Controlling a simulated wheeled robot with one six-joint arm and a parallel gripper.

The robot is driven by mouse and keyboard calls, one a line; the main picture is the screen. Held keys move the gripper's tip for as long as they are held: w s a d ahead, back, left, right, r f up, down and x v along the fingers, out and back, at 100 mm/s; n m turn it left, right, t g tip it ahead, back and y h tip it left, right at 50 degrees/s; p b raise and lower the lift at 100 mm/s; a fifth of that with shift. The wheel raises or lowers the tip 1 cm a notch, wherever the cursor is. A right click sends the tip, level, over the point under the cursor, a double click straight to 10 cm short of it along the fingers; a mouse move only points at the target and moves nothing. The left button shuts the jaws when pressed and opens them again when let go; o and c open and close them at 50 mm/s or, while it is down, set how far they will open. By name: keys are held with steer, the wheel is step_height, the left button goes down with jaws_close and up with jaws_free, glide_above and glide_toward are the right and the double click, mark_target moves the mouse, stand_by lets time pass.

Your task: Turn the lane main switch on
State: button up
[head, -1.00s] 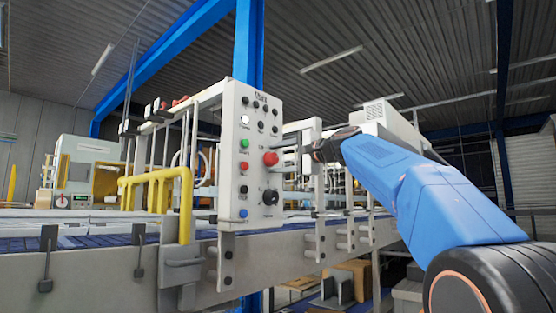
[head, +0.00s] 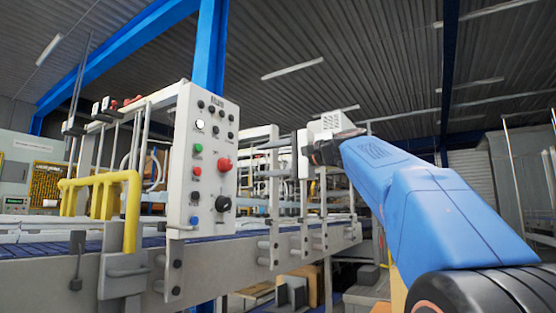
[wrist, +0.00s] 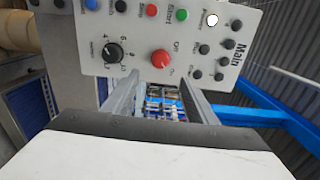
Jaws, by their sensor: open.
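The control panel (head: 208,115) is a white upright plate on the conveyor frame, left of my gripper in the head view. It carries a black rotary knob (head: 223,203) at its lower right, with a large red button (head: 224,165) above it. In the wrist view the panel looks turned over, with the word "Main" near its right end, the knob (wrist: 112,52) with scale marks, and the red button (wrist: 160,58) beside lettering like "Off". My gripper (head: 322,151) is open and empty, apart from the panel. Its fingers (wrist: 160,100) show below the panel in the wrist view.
The panel also has a lit white button (head: 200,124), a green button (head: 198,148) and a blue button (head: 194,220). A yellow rail (head: 132,210) stands left of it. The conveyor (head: 80,265) runs below, and a blue post (head: 209,60) rises behind.

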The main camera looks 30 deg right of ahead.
steer(key=shift+v, duration=2.1)
steer(key=s+a+f+n+g+h, duration=0.1)
steer(key=s+a+f+g, duration=0.15)
steer(key=f, duration=0.85)
steer(key=s+a+f+n+g+h, duration=0.2)
steer(key=s+a+f, duration=0.15)
steer(key=f, duration=0.75)
steer(key=s+a+f+n+g+h, duration=0.15)
steer(key=a+f, duration=0.25)
steer(key=f, duration=0.7)
steer(key=s+f+n+g+h, duration=0.1)
steer(key=s+f+n, duration=0.1)
steer(key=s+f, duration=0.4)
steer(key=s+f+n+g+h, duration=0.2)
steer(key=s+f, duration=0.5)
steer(key=f, duration=0.9)
steer(key=s+f+n+g+h, duration=0.1)
steer(key=s+f+n+g, duration=0.1)
steer(key=s+f+n, duration=0.2)
steer(key=s+d+f, duration=0.1)
steer(key=s+f, duration=0.2)
steer(key=f, duration=0.4)
steer(key=shift+s, duration=0.15)
steer(key=shift+o, duration=0.3)
steer(key=shift+f, duration=0.1)
